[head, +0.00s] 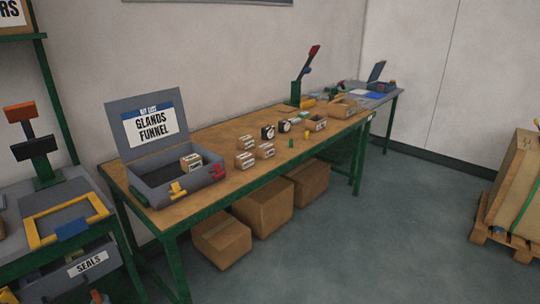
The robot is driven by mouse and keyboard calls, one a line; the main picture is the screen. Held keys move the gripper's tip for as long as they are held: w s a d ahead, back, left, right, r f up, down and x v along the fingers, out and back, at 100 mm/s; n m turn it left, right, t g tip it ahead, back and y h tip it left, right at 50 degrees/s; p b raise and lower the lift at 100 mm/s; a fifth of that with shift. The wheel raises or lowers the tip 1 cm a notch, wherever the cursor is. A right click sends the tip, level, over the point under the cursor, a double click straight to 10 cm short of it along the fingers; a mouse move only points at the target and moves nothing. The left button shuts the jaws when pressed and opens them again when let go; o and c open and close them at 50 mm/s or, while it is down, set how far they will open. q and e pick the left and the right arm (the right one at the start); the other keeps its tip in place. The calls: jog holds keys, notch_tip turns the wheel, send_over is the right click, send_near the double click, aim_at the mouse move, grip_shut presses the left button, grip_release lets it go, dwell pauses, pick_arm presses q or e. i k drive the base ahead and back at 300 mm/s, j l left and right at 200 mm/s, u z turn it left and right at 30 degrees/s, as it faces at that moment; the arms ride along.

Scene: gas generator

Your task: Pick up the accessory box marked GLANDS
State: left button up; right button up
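Three small cardboard boxes with white labels stand on the wooden bench: a back one (246,142), a front left one (244,160) and a front right one (265,151). Their labels are too small to read, so I cannot tell which is marked GLANDS. A grey open case (160,198) stands to their left. Its lid (148,122) carries a list reading GLANDS and FUNNEL. Another small labelled box (190,161) sits inside the case; its label is not clearly readable. Neither of my grippers is in view.
Round black gauges (268,132), an open carton (317,124) and small green and yellow parts lie right of the boxes. Large cartons (263,205) are under the bench (215,194). A drawer marked SEALS (87,264) is at lower left. The floor in front is clear.

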aim_at(267, 150)
jog(key=i+l+u, duration=0.15)
jog(key=i, duration=0.3)
jog(key=i+l+u, duration=0.1)
jog(key=i+l, duration=0.15)
jog(key=i, duration=0.15)
jog(key=i+l+u, duration=0.15)
jog(key=i, duration=0.25)
jog(key=l, duration=0.1)
